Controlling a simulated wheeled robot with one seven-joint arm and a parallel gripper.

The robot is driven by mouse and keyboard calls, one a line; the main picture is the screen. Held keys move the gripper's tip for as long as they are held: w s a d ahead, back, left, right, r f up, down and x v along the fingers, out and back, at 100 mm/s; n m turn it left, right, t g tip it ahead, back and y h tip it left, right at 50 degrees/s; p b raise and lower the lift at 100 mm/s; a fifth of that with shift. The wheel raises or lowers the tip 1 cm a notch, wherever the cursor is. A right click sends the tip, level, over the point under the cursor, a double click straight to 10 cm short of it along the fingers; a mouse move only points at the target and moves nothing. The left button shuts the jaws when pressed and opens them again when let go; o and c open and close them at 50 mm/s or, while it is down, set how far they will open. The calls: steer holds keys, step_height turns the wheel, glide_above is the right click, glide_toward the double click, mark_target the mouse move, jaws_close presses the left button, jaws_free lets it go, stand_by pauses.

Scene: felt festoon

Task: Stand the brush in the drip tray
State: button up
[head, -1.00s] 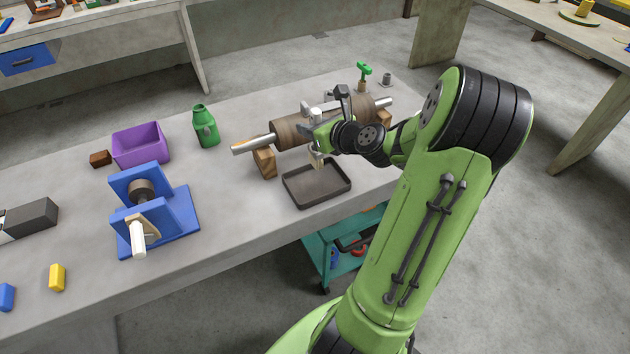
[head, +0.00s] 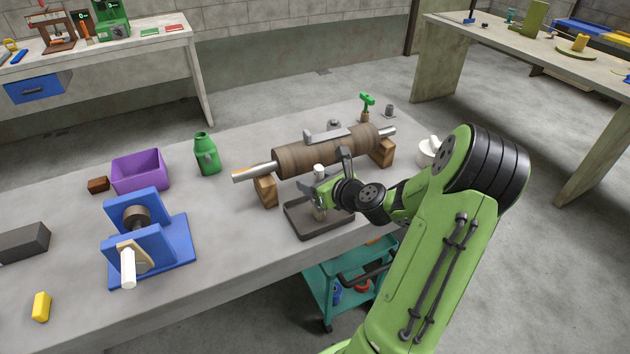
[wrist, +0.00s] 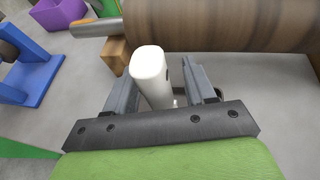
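The brush (head: 319,172) has a white top end and a tan lower part, and it is upright. In the wrist view the brush's white handle (wrist: 151,75) stands between the two fingers. The drip tray (head: 296,224) is dark, shallow and rectangular, at the front edge of the bench. The brush's lower end is over or in the tray; I cannot tell whether it touches the tray floor. My gripper hides part of the tray's right side.
A brown roller (head: 305,157) on wooden blocks lies just behind the tray. A green bottle (head: 206,154), a purple bin (head: 139,171) and a blue fixture (head: 148,240) stand to the left. A white pot (head: 427,152) is at the right.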

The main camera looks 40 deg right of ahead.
steer(key=shift+s+r, duration=0.2)
steer(key=d+p+v, duration=0.1)
steer(key=p+v, duration=0.2)
steer(key=v, duration=0.8)
steer(key=w+a+n+g+y, duration=0.1)
steer(key=a+n+g+y, duration=0.4)
steer(key=a+n, duration=1.4)
steer(key=s+a+r+n+g+h, duration=0.1)
steer(key=s+a+r+n+h, duration=0.1)
steer(key=n, duration=0.7)
steer(key=s+a+r+n+g+h, duration=0.1)
steer(key=s+a+r+n+h, duration=0.1)
steer(key=s+a+r+n, duration=0.3)
steer(key=s+r+n, duration=0.1)
steer(key=s+n, duration=0.2)
steer(key=s, duration=0.1)
steer(key=shift+s+a+n+g, duration=0.2)
steer(key=shift+s+n+g, duration=0.15)
steer(key=shift+n+g, duration=0.05)
